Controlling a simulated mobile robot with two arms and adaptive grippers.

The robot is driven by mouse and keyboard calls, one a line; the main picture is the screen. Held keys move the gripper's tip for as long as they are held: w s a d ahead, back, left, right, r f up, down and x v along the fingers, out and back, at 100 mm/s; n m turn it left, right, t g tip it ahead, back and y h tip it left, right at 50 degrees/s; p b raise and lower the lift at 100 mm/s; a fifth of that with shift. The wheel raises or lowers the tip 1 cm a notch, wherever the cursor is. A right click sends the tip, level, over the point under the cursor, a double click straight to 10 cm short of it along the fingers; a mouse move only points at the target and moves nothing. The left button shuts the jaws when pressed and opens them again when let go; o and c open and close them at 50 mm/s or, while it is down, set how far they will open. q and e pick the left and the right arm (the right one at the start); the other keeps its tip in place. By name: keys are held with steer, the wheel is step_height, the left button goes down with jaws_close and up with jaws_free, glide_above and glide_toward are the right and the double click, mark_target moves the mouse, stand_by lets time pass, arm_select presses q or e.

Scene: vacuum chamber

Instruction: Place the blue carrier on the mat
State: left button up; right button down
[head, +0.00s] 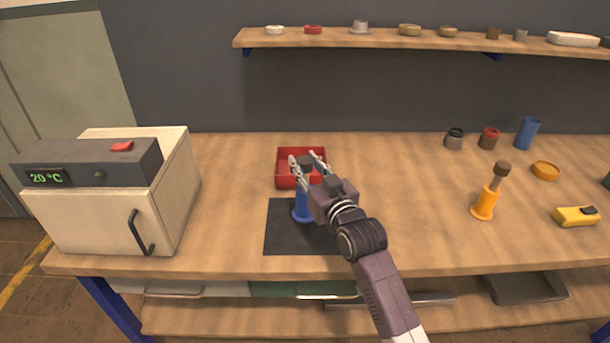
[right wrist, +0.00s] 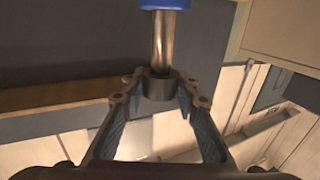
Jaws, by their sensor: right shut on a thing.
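The blue carrier (head: 302,208) is upright over the dark mat (head: 283,240), its flared blue base within the mat's outline near the middle. I cannot tell whether the base touches the mat. My right gripper (head: 303,158) is shut on the carrier's dark top knob and hides part of its stem. In the right wrist view, the fingers (right wrist: 160,88) are on either side of the dark knob, with the metal rod and the blue body (right wrist: 165,4) beyond it. My left gripper is not in view.
A red tray (head: 287,183) stands just behind the mat. A white oven (head: 175,200) is at the left. An orange carrier (head: 485,204), a yellow device (head: 575,217) and several small containers stand at the right. A shelf (head: 390,39) runs above.

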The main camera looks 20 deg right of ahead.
mark_target(307, 177)
steer(key=shift+f, duration=1.6)
steer(key=c, duration=1.5)
jaws_free()
steer(key=shift+f, duration=0.2)
steer(key=shift+r, duration=0.1)
steer(key=s+d+b, duration=0.1)
steer(key=s, duration=1.1)
steer(key=shift+d, duration=0.15)
